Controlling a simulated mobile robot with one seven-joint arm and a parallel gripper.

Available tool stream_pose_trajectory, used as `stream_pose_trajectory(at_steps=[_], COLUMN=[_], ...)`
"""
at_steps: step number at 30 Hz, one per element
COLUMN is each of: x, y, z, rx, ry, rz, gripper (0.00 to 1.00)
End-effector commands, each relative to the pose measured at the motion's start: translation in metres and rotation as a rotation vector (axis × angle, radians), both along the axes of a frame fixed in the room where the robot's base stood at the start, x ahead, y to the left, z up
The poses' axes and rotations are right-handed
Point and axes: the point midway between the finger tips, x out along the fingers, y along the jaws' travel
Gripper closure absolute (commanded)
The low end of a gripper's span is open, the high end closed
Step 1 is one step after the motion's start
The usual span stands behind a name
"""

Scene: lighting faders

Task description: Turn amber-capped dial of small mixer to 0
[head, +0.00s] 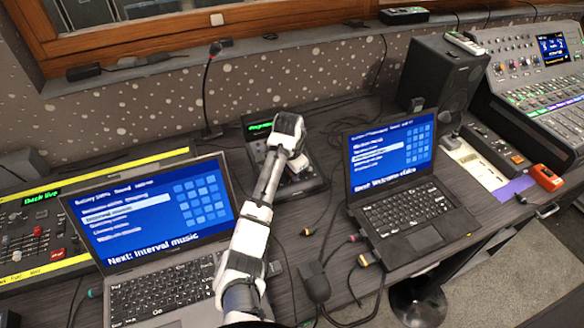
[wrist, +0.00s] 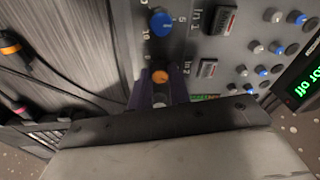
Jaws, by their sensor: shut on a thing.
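The small mixer (head: 304,188) stands between the two laptops in the head view, partly covered by my arm. In the wrist view its grey panel (wrist: 190,48) fills the upper middle. The amber-capped dial (wrist: 160,77) sits beside the "In 2" label. My gripper (wrist: 160,93) has its two fingers around this dial, shut on it, with the amber cap showing between the fingertips. The dial's pointer and its scale are hidden by the fingers. In the head view my gripper is over the mixer, and its fingertips cannot be made out.
A blue-capped dial (wrist: 161,23) is close by, beside "In 1", with several small knobs (wrist: 262,70) to the right. Laptops flank the mixer, left (head: 150,215) and right (head: 392,155). A thin microphone (head: 210,90) stands behind. Cables (head: 340,262) lie in front.

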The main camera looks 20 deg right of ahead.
Motion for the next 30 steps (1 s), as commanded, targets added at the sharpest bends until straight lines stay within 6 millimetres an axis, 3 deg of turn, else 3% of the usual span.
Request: stream_pose_trajectory(at_steps=[30], x=[-0.0016], y=[-0.0021], z=[0.0005], rx=[-0.106], ry=[-0.005], rz=[0.957], gripper=[1.00])
